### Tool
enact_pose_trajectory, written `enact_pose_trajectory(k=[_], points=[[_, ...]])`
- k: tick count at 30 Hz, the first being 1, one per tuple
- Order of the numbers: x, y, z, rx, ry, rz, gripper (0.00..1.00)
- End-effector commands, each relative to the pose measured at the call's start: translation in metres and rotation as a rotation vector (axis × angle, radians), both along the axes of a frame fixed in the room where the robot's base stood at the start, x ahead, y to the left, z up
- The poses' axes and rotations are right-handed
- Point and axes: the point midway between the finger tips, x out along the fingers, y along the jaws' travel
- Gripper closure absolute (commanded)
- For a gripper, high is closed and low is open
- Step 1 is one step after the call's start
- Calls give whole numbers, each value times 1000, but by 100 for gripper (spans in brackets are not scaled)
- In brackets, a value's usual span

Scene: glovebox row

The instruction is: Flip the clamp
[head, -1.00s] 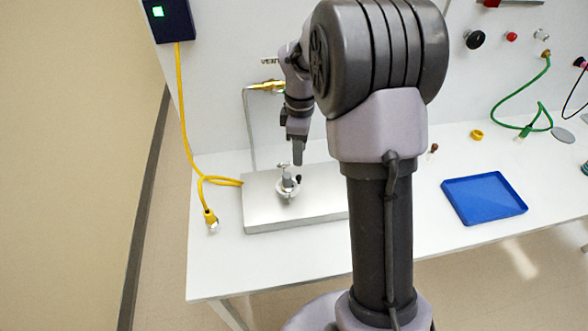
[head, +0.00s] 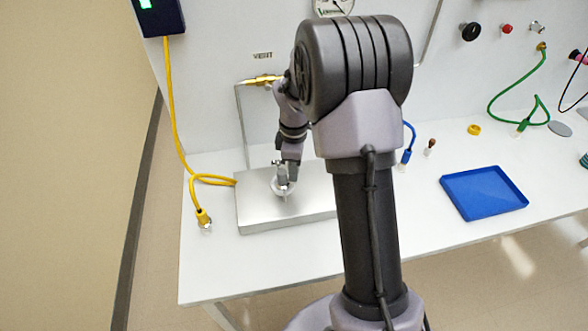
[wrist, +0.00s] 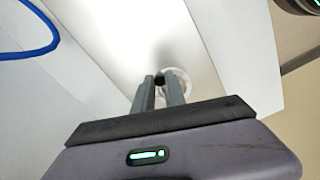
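The clamp (head: 282,187) is a small fitting with a whitish round base and metal parts on a silver plate (head: 315,210). My gripper (head: 287,164) points down right over it and hides part of it in the head view. In the wrist view my gripper's two fingers (wrist: 160,88) stand a narrow gap apart, with a small dark knob (wrist: 159,80) at their tips. The clear or whitish round base (wrist: 182,80) shows beside and behind the right finger. I cannot tell whether the fingers press on the knob.
A yellow cable (head: 170,120) hangs at the left, its connector (head: 203,217) on the table. A brass valve fitting (head: 262,80) sits on the wall behind the plate.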

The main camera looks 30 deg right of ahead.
Motion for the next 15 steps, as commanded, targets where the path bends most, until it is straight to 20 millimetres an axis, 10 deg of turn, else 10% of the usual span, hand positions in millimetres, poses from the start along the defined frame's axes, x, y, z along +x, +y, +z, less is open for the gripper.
enact_pose_trajectory(k=[15], points=[[-7,-3,1,1,1,-140,100]])
